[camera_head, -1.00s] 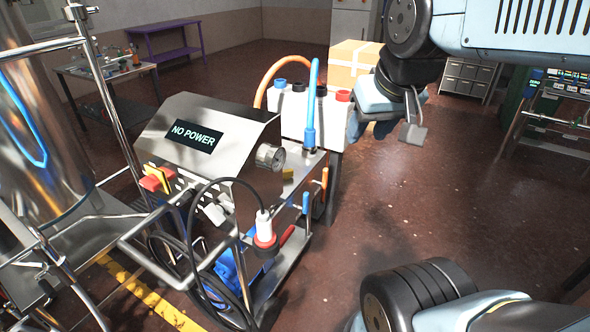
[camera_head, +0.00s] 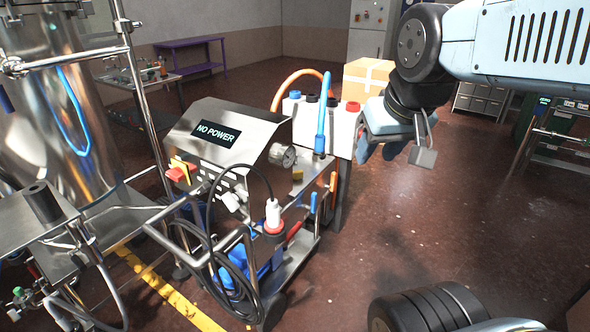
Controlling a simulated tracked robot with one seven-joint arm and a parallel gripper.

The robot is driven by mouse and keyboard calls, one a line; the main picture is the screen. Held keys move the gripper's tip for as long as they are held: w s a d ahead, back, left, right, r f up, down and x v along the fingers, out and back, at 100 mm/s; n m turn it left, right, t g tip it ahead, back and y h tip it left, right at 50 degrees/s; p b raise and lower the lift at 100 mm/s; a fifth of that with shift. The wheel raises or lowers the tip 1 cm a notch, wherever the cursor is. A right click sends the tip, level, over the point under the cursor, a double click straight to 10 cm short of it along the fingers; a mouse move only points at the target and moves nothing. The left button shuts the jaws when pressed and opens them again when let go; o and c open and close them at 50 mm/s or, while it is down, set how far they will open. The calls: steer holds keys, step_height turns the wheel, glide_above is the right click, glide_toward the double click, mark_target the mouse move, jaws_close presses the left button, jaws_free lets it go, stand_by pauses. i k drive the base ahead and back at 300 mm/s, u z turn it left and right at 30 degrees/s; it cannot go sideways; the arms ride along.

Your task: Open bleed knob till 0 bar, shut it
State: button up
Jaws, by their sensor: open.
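The steel machine (camera_head: 225,120) stands on a wheeled cart in the middle, its screen reading "NO POWER". A round pressure gauge (camera_head: 282,155) sits on its right side; its reading is too small to make out. A small yellow part (camera_head: 297,174) shows just right of the gauge; I cannot tell if it is the bleed knob. A blue handle (camera_head: 313,203) and an orange handle (camera_head: 333,182) hang at the cart's right side. My gripper (camera_head: 392,148) is open and empty, in the air right of the machine and apart from it.
A white box (camera_head: 310,130) with blue and orange hoses stands behind the machine. A cardboard box (camera_head: 367,78) is farther back. A steel tank (camera_head: 60,110) and pipe frame crowd the left. A black cable loops along the cart's front.

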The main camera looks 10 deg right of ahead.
mark_target(297, 175)
steer(key=z, duration=0.6)
steer(key=k, duration=0.7)
steer(key=z, duration=0.9)
steer(key=k, duration=0.65)
steer(key=z, duration=0.4)
steer(key=i, duration=0.6)
steer(key=u, duration=1.05)
steer(key=i, duration=1.1)
steer(key=u, duration=0.55)
steer(key=i, duration=0.65)
steer(key=u, duration=0.1)
